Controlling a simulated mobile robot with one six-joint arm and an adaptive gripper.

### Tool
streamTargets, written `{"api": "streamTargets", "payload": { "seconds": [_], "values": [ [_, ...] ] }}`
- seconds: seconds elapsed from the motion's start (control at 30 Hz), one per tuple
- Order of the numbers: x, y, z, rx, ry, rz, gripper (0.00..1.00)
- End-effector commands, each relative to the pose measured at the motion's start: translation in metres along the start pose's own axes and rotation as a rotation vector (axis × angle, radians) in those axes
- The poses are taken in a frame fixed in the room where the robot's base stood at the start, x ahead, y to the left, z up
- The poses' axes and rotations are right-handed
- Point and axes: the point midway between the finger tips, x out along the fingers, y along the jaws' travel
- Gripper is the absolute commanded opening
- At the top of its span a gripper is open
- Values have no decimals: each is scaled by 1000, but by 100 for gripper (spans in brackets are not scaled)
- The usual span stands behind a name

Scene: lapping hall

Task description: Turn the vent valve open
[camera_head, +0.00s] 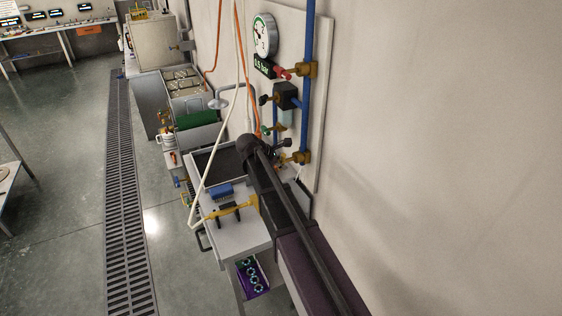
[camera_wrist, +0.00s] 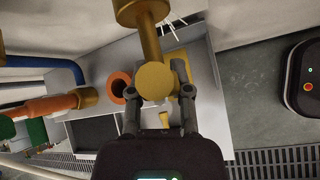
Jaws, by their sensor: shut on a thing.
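A pale wall panel (camera_head: 323,110) carries a blue pipe (camera_head: 309,35) with several valves and brass fittings. The lowest brass valve (camera_head: 302,157) sits near the panel's bottom. My gripper (camera_head: 284,151) is at its left side, partly hidden by my arm. In the wrist view, my gripper (camera_wrist: 158,95) has its two fingers on either side of the valve's round brass end (camera_wrist: 155,81) and is shut on it. I cannot read a label or tell how far the valve is turned. A round gauge (camera_head: 264,36) and a display reading about 0.5 bar (camera_head: 265,68) are above.
A red-handled valve (camera_head: 284,73) and a black valve body (camera_head: 287,96) are higher on the pipe. Below is a grey cart (camera_head: 240,236) with a yellow item (camera_head: 232,209). A hose (camera_head: 222,150) hangs nearby. A floor grate (camera_head: 125,200) runs along the open floor at left.

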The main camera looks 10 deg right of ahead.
Motion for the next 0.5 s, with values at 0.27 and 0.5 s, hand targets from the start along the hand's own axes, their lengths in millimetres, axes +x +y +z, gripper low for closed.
{"api": "streamTargets", "payload": {
  "seconds": [0.27,0.5],
  "values": [
    [1,-2,-1,-123,-31,-131,0],
    [0,-4,0,-170,-44,-179,0]
  ]
}}
